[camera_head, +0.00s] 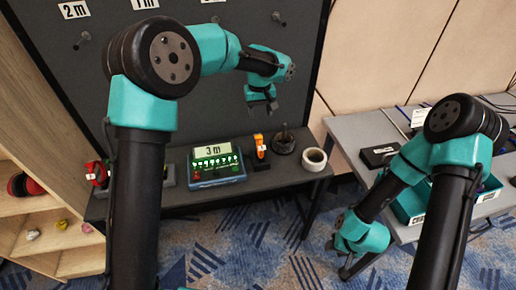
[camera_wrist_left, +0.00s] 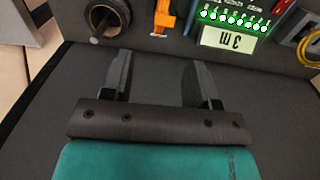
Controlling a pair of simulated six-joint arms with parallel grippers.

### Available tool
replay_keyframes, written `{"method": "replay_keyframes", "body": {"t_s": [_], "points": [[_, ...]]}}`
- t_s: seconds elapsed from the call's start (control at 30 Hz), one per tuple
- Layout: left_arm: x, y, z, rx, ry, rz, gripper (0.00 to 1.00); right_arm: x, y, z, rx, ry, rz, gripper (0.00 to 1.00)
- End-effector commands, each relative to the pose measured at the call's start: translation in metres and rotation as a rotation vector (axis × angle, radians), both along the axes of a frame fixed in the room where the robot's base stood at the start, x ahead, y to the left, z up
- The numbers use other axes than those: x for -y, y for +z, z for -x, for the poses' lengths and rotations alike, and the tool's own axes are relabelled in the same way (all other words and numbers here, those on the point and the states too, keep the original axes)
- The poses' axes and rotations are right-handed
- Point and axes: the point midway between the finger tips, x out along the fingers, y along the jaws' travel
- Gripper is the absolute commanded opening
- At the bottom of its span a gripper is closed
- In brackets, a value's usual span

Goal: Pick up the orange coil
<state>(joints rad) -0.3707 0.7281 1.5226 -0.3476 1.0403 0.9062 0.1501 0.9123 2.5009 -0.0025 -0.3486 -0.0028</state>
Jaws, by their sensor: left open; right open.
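No coil that is clearly orange shows. A red-orange ring-shaped thing (camera_head: 97,172) lies at the left end of the bench in the head view, partly behind my left arm; I cannot tell whether it is the orange coil. An upright orange tool (camera_head: 260,147) stands right of the tester; it also shows at the top of the left wrist view (camera_wrist_left: 165,15). My left gripper (camera_head: 262,104) is open and empty in front of the dark board, above the bench; its fingers show in the left wrist view (camera_wrist_left: 157,72). My right gripper (camera_head: 350,268) is open, low beside the right table.
A tester reading "3 m" (camera_head: 215,163), a dark ring with a rod (camera_head: 284,142) and a pale roll (camera_head: 314,158) sit on the bench. Yellow cable (camera_wrist_left: 309,46) shows in the left wrist view. Pegs with length labels (camera_head: 74,10) are on the board. Wooden shelves (camera_head: 40,210) stand left.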

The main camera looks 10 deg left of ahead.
Motion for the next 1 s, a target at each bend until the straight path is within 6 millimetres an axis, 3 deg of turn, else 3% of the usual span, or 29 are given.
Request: {"method": "replay_keyframes", "body": {"t_s": [0.13, 0.53, 1.0], "points": [[0.000, 0.019, -0.005, 0.004, 0.018, -0.028, 0.54, 0.000, 0.000, 0.000, 0.000, 0.000, 0.000, 0.43], [-0.001, 0.013, -0.005, 0.001, 0.018, -0.030, 0.54, 0.000, 0.000, 0.000, 0.000, 0.000, 0.000, 0.43], [-0.001, -0.060, -0.004, -0.002, 0.017, -0.030, 0.54, 0.000, 0.000, 0.000, 0.000, 0.000, 0.000, 0.43]]}}
